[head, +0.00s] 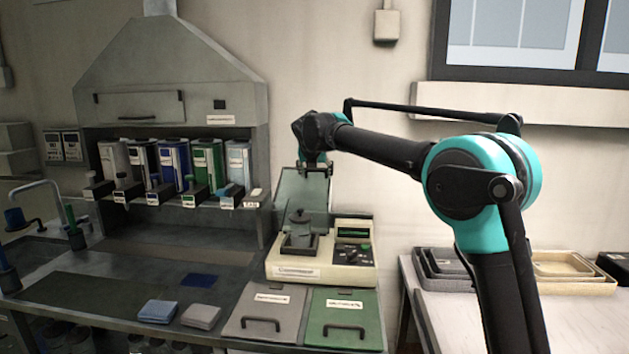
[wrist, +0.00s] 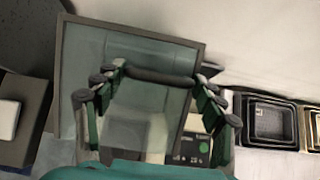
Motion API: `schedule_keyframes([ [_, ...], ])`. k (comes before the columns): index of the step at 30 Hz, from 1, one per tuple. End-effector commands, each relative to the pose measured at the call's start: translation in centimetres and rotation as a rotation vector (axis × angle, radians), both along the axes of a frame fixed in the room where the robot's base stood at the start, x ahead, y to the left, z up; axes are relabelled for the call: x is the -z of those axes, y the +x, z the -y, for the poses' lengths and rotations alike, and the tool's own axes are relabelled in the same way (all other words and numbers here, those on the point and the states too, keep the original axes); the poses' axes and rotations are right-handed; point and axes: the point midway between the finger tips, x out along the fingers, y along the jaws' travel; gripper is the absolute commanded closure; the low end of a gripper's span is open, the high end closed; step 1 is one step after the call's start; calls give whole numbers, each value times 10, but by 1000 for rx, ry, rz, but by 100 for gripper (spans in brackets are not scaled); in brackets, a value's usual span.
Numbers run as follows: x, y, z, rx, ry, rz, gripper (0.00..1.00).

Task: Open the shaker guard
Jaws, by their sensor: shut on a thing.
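The shaker (head: 290,268) is a cream bench unit with a dark control panel and a lidded grey vessel on its platform. Its guard (head: 291,190) is a framed, see-through panel that stands steeply raised above the unit. My gripper (head: 315,168) is at the guard's top edge. In the wrist view the guard (wrist: 82,75) fills the left and middle, with a dark bar handle (wrist: 160,77) across it. My gripper's green-and-black fingers (wrist: 158,84) are at either end of this handle, shut on it. The vessel shows only dimly through the panel.
A grey lidded bin (head: 262,312) and a green lidded bin (head: 345,318) are in front of the shaker. A shelf of coloured dispensers (head: 172,165) is to the left under a hood. Nested trays (head: 440,268) stand on the right-hand table.

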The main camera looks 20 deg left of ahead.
Motion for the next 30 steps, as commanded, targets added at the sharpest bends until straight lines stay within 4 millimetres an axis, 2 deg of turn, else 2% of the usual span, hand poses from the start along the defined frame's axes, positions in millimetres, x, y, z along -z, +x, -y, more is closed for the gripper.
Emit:
schedule_keyframes([
  [1,-1,11,1,4,-2,5,82],
  [3,-1,20,-1,4,-2,6,82],
  [10,1,39,-6,3,-1,7,82],
  [16,2,46,-7,2,-2,8,82],
  [28,2,46,-8,2,-2,9,83],
  [29,2,46,-8,2,-2,9,27],
  [30,3,46,-8,2,-2,8,22],
])
